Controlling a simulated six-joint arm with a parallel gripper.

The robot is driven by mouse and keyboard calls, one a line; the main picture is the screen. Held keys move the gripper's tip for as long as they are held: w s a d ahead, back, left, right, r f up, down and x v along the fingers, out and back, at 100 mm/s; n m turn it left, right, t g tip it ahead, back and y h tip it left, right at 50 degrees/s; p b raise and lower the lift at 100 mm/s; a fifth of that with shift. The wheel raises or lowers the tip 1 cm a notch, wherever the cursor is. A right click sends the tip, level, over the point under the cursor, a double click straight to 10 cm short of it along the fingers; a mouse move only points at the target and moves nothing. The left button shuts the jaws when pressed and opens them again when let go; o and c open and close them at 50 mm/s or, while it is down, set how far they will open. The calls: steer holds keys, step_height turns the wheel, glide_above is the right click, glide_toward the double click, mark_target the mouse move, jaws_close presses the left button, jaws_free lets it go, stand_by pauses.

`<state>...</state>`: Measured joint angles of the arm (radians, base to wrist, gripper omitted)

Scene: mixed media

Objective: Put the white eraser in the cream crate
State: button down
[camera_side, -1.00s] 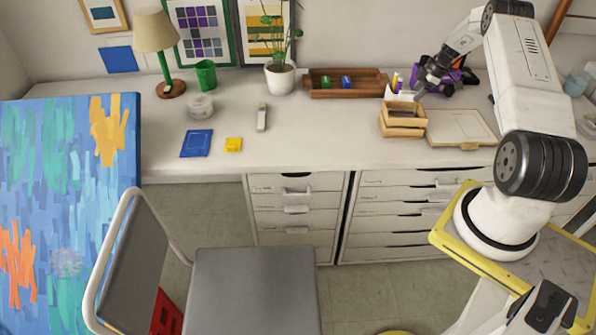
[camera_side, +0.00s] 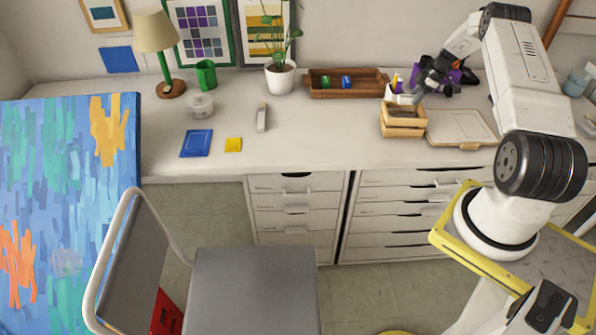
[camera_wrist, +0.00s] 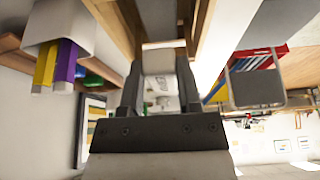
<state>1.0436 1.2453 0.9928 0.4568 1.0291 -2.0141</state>
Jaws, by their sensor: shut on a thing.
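The cream crate (camera_side: 404,131) is a small slatted wooden box on the desk, right of the middle. My gripper (camera_side: 416,97) is at the crate's top opening, pointing down. In the wrist view, my gripper (camera_wrist: 160,75) is shut on the white eraser (camera_wrist: 160,58), a pale block between the two dark fingers. Wooden crate walls (camera_wrist: 225,35) rise close on both sides of the fingers. In the side view the eraser is hard to tell apart from the gripper and the pale things behind it. Whether it touches the crate floor cannot be seen.
A white holder (camera_wrist: 62,22) with yellow and purple markers stands just behind the crate. A brown tray (camera_side: 345,92) is behind to the left, a flat beige board (camera_side: 460,128) to the right. A purple object (camera_side: 450,77) is behind the gripper. The desk's front middle is clear.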

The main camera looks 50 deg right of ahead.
steer(key=shift+f, duration=2.8)
stand_by(0.4)
steer(key=shift+c, duration=1.1)
jaws_free()
steer(key=v, duration=0.7)
steer(key=shift+r, duration=0.35)
steer(key=shift+s+d, duration=0.1)
steer(key=shift+s, duration=0.05)
